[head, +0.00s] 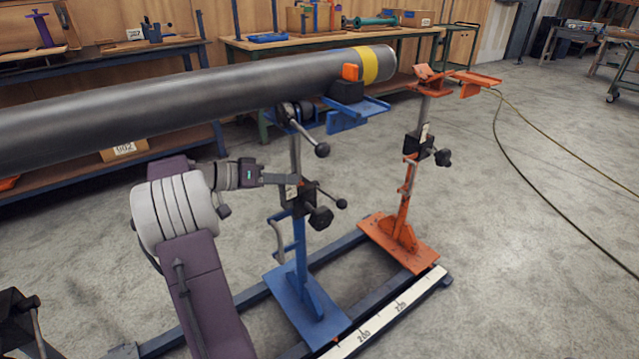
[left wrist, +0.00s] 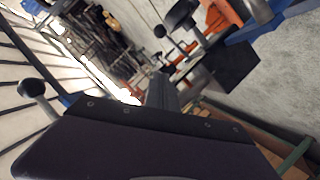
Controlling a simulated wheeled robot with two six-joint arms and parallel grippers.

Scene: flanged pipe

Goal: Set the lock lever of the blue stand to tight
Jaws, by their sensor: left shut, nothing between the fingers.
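The blue stand (head: 299,245) stands upright under the grey pipe (head: 200,98). On its post is a dark clamp block with a black knob (head: 320,217) and a thin lever with a small ball end (head: 341,203). I cannot tell whether the lever is tight. My left gripper (head: 296,180) is shut and empty, its tips at the post just above the clamp block; contact is unclear. In the left wrist view the closed fingers (left wrist: 163,90) point toward the dark knobs (left wrist: 180,15). My right gripper is not in view.
An orange stand (head: 405,200) stands to the right on the same rail. A higher black-knobbed handle (head: 321,149) juts out below the pipe. Workbenches (head: 260,45) line the back. A hose (head: 510,150) lies on the open floor at right.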

